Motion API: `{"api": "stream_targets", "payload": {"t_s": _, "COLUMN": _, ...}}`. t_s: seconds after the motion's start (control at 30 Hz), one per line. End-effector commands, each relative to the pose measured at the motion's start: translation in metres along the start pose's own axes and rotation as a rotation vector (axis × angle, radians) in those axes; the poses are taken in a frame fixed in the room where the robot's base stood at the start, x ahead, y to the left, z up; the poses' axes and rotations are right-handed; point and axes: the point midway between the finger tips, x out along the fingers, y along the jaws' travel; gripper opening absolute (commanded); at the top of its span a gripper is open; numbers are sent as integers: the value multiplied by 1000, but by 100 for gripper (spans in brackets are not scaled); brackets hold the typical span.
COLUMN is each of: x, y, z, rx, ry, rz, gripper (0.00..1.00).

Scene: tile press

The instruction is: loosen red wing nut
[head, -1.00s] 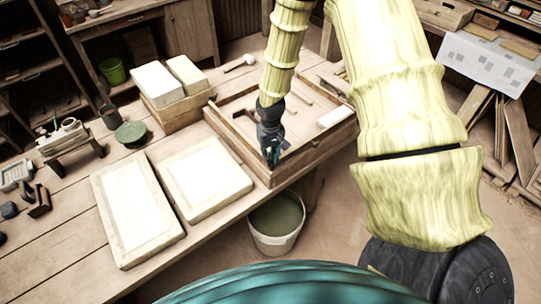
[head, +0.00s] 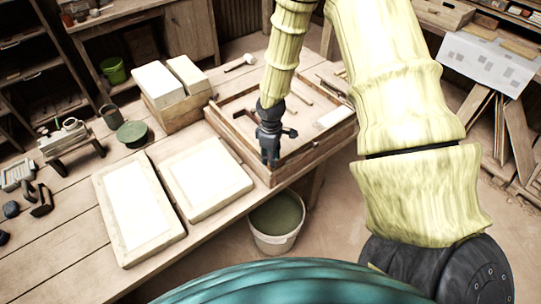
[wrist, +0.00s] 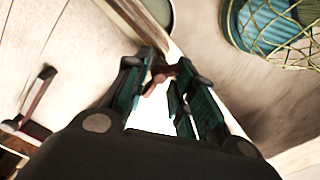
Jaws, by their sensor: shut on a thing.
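My gripper (head: 270,160) hangs at the near left part of a shallow wooden frame (head: 318,150) on the bench. In the wrist view my gripper (wrist: 162,72) has its two fingers closed in on a small reddish-brown piece (wrist: 158,80), which looks like the red wing nut. The piece sits between the fingertips, by the wooden edge (wrist: 128,14). Its exact shape is partly hidden by the fingers. In the head view the nut is hidden by my gripper.
A bucket (head: 274,240) stands on the floor under the bench edge. Two pale framed slabs (head: 208,178) lie left of the frame. Pale blocks (head: 158,84) stand on a wooden box behind. A hammer-like tool (wrist: 38,95) lies left in the wrist view.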

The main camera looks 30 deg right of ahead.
Motion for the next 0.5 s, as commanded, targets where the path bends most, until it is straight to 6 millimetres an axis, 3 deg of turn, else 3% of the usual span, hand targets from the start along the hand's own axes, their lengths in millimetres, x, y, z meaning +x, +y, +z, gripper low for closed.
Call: {"api": "stream_targets", "payload": {"t_s": 0.5, "x": 0, "y": 0, "z": 0, "rx": -104, "ry": -1, "rz": 1, "gripper": 5}}
